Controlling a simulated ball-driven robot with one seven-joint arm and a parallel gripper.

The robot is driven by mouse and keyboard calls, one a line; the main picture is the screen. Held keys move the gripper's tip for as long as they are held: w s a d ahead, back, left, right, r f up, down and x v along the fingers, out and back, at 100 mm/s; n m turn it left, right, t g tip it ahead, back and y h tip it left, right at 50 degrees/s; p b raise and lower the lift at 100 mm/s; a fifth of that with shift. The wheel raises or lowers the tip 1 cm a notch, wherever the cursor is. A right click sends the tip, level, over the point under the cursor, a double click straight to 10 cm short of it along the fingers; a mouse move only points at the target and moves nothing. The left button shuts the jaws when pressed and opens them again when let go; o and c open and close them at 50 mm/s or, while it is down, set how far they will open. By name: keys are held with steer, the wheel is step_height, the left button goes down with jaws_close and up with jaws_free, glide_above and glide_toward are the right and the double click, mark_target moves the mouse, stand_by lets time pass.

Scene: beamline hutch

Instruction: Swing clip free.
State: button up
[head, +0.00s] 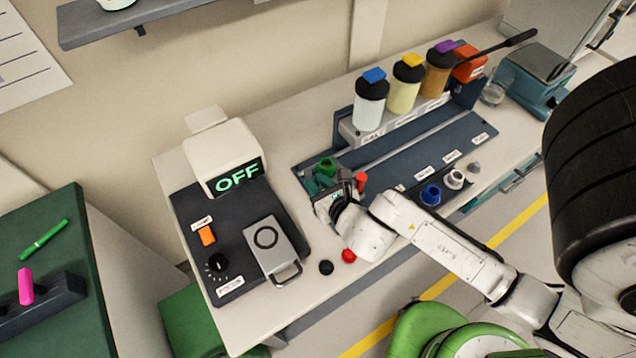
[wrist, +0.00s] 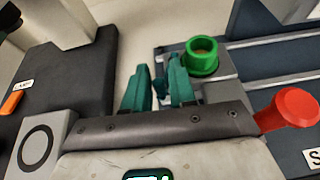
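My gripper (head: 314,181) is low over the near-left end of the dark rail board (head: 420,165), left of a green ring piece (head: 326,166). In the wrist view its two teal fingers (wrist: 158,84) stand apart, with pale bench and a small grey-teal piece showing between them. The green ring (wrist: 202,57) is just right of the right finger. A red knob-like piece (wrist: 287,109) sticks out beyond the gripper's right side; it also shows in the head view (head: 361,180). I cannot tell which part is the clip; my gripper's body hides the area below the fingers.
A dark control box with an OFF display (head: 238,177) and a grey hinged plate (head: 272,248) stands left. Three capped bottles (head: 407,85) stand in a rack behind. Blue (head: 430,194) and white (head: 454,180) fittings, and red (head: 348,256) and black knobs, sit nearby.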

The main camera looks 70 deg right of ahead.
steer(key=shift+o, duration=1.1)
steer(key=b+v, duration=0.1)
steer(key=v, duration=1)
steer(key=shift+c, duration=0.3)
